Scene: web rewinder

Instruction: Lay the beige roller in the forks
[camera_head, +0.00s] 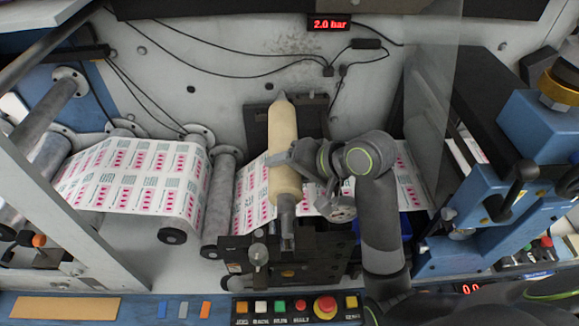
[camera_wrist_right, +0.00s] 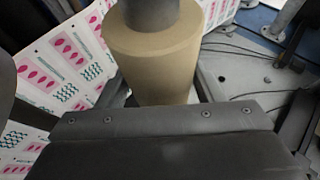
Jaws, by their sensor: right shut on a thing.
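The beige roller (camera_head: 283,135) is held lengthwise from the back wall toward the front, above the printed web. Its grey shaft end points to the front, over the dark front fork (camera_head: 288,240); I cannot tell whether it touches. The far shaft end is near the dark back bracket (camera_head: 256,118). My right gripper (camera_head: 285,160) is shut on the roller from the right side. In the right wrist view the beige roller (camera_wrist_right: 155,55) fills the space beyond the gripper body, its grey shaft at the top. My left gripper is not in view.
The printed web (camera_head: 140,175) runs over grey rollers (camera_head: 220,190) at the left and passes under the beige roller. A clear panel (camera_head: 432,90) and a blue machine frame (camera_head: 500,170) stand at the right. A button panel (camera_head: 298,307) lies along the front edge.

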